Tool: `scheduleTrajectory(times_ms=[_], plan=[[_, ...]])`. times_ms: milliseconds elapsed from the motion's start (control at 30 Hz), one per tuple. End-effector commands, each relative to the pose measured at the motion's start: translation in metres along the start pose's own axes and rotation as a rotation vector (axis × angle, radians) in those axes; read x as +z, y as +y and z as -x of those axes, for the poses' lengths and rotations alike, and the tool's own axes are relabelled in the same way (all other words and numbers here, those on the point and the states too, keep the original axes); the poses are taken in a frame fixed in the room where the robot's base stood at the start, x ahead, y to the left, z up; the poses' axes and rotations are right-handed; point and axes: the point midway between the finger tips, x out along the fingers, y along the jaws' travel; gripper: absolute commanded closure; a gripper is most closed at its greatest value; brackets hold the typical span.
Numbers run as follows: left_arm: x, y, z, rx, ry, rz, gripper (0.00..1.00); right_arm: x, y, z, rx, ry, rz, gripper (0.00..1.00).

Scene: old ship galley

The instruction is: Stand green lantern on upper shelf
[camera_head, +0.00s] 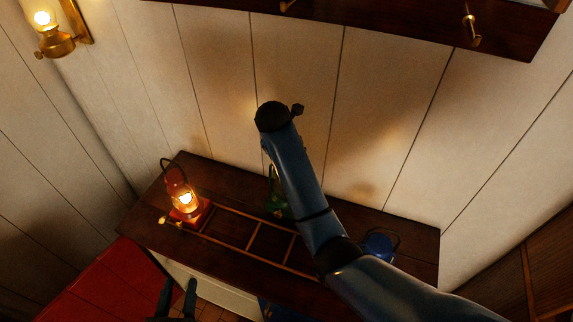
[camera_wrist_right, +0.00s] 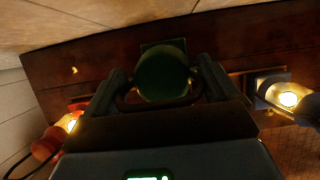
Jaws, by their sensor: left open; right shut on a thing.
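The green lantern (camera_head: 276,200) shows at the countertop in the head view, largely hidden behind my right arm. In the right wrist view the green lantern (camera_wrist_right: 163,72) is seen from above between the fingers of my right gripper (camera_wrist_right: 162,85), which is shut on it near its dark handle. Whether its base touches the counter I cannot tell. The right gripper is hidden in the head view. My left gripper (camera_head: 177,296) is open and empty at the bottom left, in front of the counter. The upper shelf (camera_head: 400,20) is a dark wooden board on the wall at the top, only partly in view.
A lit red lantern (camera_head: 186,200) stands at the left of the dark counter (camera_head: 185,165), and a blue lantern (camera_head: 379,245) at its right. Low wooden rails (camera_head: 243,213) divide the counter. Brass hooks (camera_head: 470,30) hang below the shelf. A lit wall lamp (camera_head: 55,40) is at top left.

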Motion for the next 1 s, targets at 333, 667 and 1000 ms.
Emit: scheduleTrajectory(times_ms=[333,667,1000], plan=[[-0.006,0.000,0.000,0.000,0.000,0.000,0.57,-0.009,0.000,-0.023,0.001,-0.002,-0.001,0.97],[-0.008,0.000,0.000,0.000,0.000,0.000,0.57,-0.016,0.001,-0.040,0.003,-0.005,-0.002,0.97],[-0.009,0.000,0.000,0.000,0.000,0.000,0.57,-0.018,0.000,-0.044,0.000,0.000,-0.001,0.10]])
